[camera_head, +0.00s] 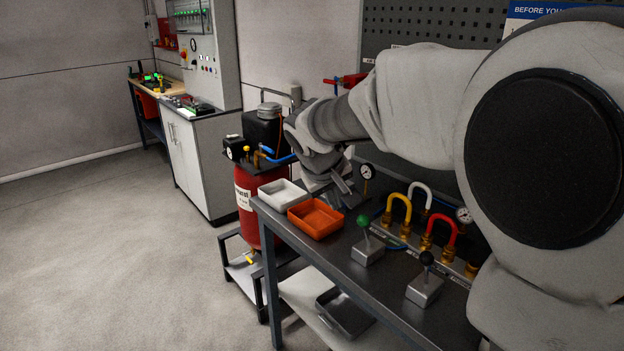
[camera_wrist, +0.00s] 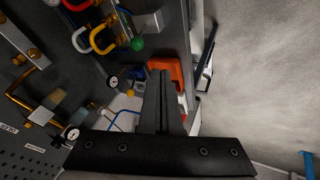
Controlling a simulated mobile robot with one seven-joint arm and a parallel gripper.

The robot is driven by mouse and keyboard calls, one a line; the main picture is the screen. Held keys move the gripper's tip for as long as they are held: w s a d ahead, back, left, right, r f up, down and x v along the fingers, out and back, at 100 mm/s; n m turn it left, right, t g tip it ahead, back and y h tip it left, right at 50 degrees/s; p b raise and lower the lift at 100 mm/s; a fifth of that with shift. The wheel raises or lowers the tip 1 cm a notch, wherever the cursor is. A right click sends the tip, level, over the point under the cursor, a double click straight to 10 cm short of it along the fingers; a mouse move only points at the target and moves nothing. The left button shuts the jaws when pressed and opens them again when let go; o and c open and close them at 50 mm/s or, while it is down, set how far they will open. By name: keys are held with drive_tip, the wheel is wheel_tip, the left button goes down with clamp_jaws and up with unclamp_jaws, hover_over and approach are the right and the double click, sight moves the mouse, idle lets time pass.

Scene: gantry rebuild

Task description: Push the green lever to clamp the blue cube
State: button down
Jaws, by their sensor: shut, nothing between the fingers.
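The green lever's round knob (camera_head: 363,220) stands on a small grey box (camera_head: 367,251) on the dark workbench. In the wrist view the green knob (camera_wrist: 137,43) is beyond my fingertips and a little to their left. My gripper (camera_head: 343,188) is above the back of the bench, behind and left of the lever in the head view, apart from it. Its two fingers (camera_wrist: 161,73) are together with nothing between them. I cannot make out a blue cube for certain; a small blue patch shows behind the lever box.
An orange tray (camera_head: 316,218) and a white tray (camera_head: 283,194) sit at the bench's left end. A black-knobbed lever (camera_head: 427,258) stands to the right. Yellow, white and red pipe loops (camera_head: 399,207) and gauges line the back. A red tank (camera_head: 252,193) stands left of the bench.

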drive_tip(key=w+d+r+x, duration=0.1)
drive_tip(key=d+x, duration=0.1)
drive_tip(key=x, duration=1)
drive_tip(key=shift+d+f, duration=0.15)
drive_tip(key=shift+d, duration=0.3)
drive_tip(key=shift+w+p, duration=0.2)
drive_tip(key=shift+p, duration=0.35)
drive_tip(key=shift+w+d+r+p, duration=0.15)
drive_tip(key=shift+d+r+p, duration=0.15)
drive_tip(key=shift+p, duration=0.6)
